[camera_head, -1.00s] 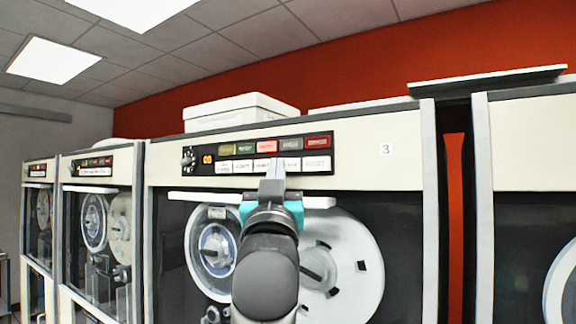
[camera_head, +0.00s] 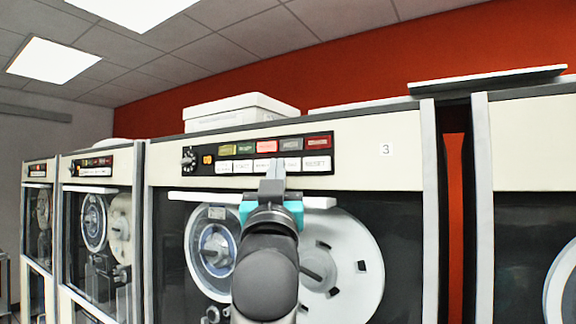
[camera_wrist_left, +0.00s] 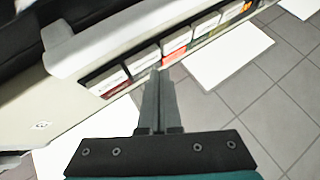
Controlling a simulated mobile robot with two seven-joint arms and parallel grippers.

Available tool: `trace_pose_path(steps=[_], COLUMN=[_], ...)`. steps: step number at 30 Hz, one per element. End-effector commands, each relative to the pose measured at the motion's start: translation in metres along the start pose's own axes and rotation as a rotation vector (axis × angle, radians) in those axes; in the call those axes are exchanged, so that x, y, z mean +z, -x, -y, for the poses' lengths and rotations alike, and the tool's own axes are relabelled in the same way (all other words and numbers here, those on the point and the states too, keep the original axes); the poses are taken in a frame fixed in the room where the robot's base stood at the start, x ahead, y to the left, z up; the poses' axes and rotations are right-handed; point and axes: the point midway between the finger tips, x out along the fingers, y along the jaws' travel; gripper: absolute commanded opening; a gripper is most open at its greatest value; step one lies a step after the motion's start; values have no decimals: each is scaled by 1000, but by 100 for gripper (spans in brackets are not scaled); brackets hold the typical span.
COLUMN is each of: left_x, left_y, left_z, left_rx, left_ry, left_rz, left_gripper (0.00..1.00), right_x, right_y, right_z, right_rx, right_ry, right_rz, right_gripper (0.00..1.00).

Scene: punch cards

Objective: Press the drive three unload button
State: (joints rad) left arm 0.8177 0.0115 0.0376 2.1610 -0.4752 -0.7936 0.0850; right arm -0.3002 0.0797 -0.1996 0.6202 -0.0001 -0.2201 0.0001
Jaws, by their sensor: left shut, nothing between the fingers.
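The control panel (camera_head: 247,155) of drive three has an upper row of coloured buttons and a lower row of white ones. The right-hand white button (camera_head: 317,163) reads RESET; I cannot make out an unload label. One upper button (camera_head: 266,146) is bright red. My left gripper (camera_head: 274,166) is shut and empty, its fingertips in front of the lower row, right of its middle, hiding part of it. The left wrist view shows the shut fingers (camera_wrist_left: 157,76) pointing at the button rows. I cannot tell whether the tips touch a button. My right gripper is out of view.
A pale ledge (camera_head: 318,202) runs under the panel, close to my gripper. A tape reel (camera_head: 352,262) sits behind the glass below. A round knob (camera_head: 188,158) is at the panel's left. Another drive (camera_head: 98,172) stands to the left and a cabinet (camera_head: 530,140) to the right.

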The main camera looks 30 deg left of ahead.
Motion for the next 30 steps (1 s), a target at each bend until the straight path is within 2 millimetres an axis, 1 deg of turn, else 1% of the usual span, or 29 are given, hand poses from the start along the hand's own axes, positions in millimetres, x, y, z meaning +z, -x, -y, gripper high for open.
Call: trace_pose_path(steps=[16, 25, 30], left_x=[0, 4, 4], left_y=[0, -6, -6], left_z=[0, -4, -4], left_rx=[0, 0, 0], left_ry=[0, 1, 0], left_rz=[0, 0, 0], left_gripper=[0, 0, 0], right_x=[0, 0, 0], right_y=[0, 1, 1], right_z=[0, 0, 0], right_rx=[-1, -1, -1], right_ry=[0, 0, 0], right_rz=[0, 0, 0], right_gripper=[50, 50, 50])
